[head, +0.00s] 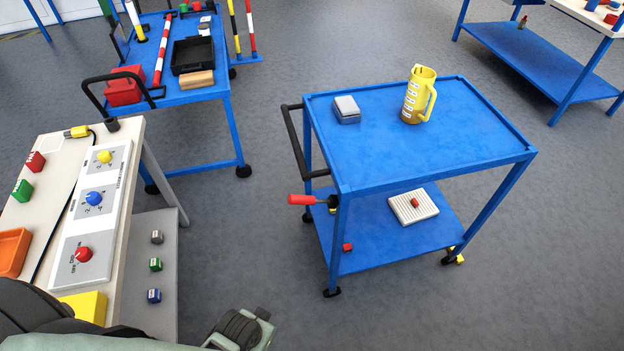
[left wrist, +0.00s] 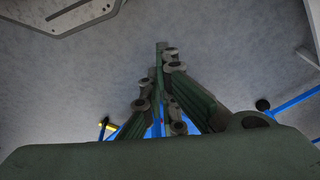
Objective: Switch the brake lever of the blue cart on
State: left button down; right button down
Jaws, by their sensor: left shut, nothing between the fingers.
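The blue cart (head: 470,125) stands right of centre in the head view, with a top shelf and a lower shelf. Its brake lever, with a red grip (head: 302,200) and a black base, sticks out to the left from the cart's near left leg at lower-shelf height. My left gripper (left wrist: 161,52) is shut and empty in the left wrist view, over grey floor. Blue frame parts (left wrist: 290,103) show behind and beside it; the lever cannot be made out there. Part of my arm shows at the head view's bottom edge, well short of the lever. My right gripper is not in view.
A yellow jug (head: 418,95) and a grey box (head: 346,109) stand on the cart's top. A black push handle (head: 292,140) juts from its left side. A control table (head: 125,190) stands at left, another blue cart (head: 222,60) behind. Grey floor lies clear between.

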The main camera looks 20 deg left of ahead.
pick_arm(q)
jog(key=w+d+r+m+h+p, duration=0.1)
jog(key=w+d+r, duration=0.15)
jog(key=r, duration=0.65)
jog(key=w+d+r+m+t+p, duration=0.1)
jog(key=w+r, duration=0.3)
jog(key=r, duration=0.4)
jog(key=w+d+r+m+h+p, duration=0.1)
jog(key=w+d+r+p, duration=0.15)
jog(key=r, duration=0.65)
jog(key=w+d+r+m+h, duration=0.15)
jog(key=w+r+m, duration=0.4)
jog(key=w, duration=0.65)
jog(key=w+a+r+m+g, duration=0.1)
jog(key=w+a+r, duration=0.4)
jog(key=w+r, duration=0.4)
jog(key=shift+a+r+b, duration=0.2)
jog(key=shift+r+b, duration=0.1)
jog(key=shift+r, duration=0.15)
jog(key=shift+w, duration=0.1)
